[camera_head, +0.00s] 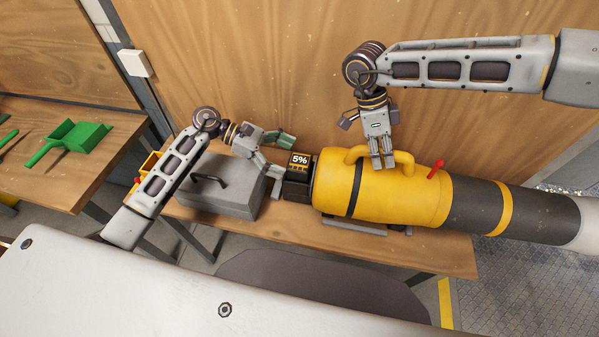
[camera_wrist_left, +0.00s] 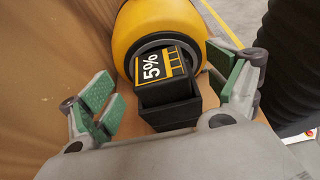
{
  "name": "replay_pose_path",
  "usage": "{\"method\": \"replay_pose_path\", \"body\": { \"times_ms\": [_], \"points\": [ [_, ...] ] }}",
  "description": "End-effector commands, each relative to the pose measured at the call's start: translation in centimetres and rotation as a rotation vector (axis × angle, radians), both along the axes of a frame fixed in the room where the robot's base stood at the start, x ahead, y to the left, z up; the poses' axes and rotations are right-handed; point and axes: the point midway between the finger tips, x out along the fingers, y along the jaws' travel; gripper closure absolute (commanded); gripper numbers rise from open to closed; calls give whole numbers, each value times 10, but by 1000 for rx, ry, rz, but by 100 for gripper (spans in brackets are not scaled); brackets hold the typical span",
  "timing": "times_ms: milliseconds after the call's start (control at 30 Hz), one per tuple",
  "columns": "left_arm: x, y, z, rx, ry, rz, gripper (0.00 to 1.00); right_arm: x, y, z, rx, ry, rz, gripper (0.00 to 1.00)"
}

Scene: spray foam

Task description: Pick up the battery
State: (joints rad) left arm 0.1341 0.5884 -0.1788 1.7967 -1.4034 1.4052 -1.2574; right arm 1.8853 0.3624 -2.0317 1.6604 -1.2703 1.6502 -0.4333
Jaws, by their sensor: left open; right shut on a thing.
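The battery (camera_head: 298,178) is a black block with a "5%" label at the left end of the yellow spray foam device (camera_head: 390,192). In the left wrist view the battery (camera_wrist_left: 165,85) sits in the round opening of the yellow body (camera_wrist_left: 160,30). My left gripper (camera_head: 283,155) is open, with its green-padded fingers (camera_wrist_left: 165,100) spread on either side of the battery, not closed on it. My right gripper (camera_head: 383,163) is shut on the yellow handle (camera_head: 403,158) on top of the device.
A grey toolbox (camera_head: 222,190) stands on the wooden workbench (camera_head: 330,237) left of the battery. A red lever (camera_head: 435,169) rises from the device. A green dustpan (camera_head: 72,142) lies on another table at left. A wooden wall (camera_head: 250,60) stands behind.

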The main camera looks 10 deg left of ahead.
Motion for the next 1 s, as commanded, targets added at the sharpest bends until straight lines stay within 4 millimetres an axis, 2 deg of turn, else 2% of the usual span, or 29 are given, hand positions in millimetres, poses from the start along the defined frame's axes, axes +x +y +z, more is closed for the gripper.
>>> {"method": "replay_pose_path", "body": {
  "times_ms": [167, 633, 1000],
  "points": [
    [1, -7, -4, -2, 0, -1, 11, 0, 0, 0, 0, -1, -1, 100],
    [3, -41, -23, -2, 1, -1, 11, 0, 0, 0, 0, -1, -1, 100],
    [3, -46, -25, 0, 1, 0, 11, 0, 0, 0, 0, -1, -1, 100]
  ]
}}
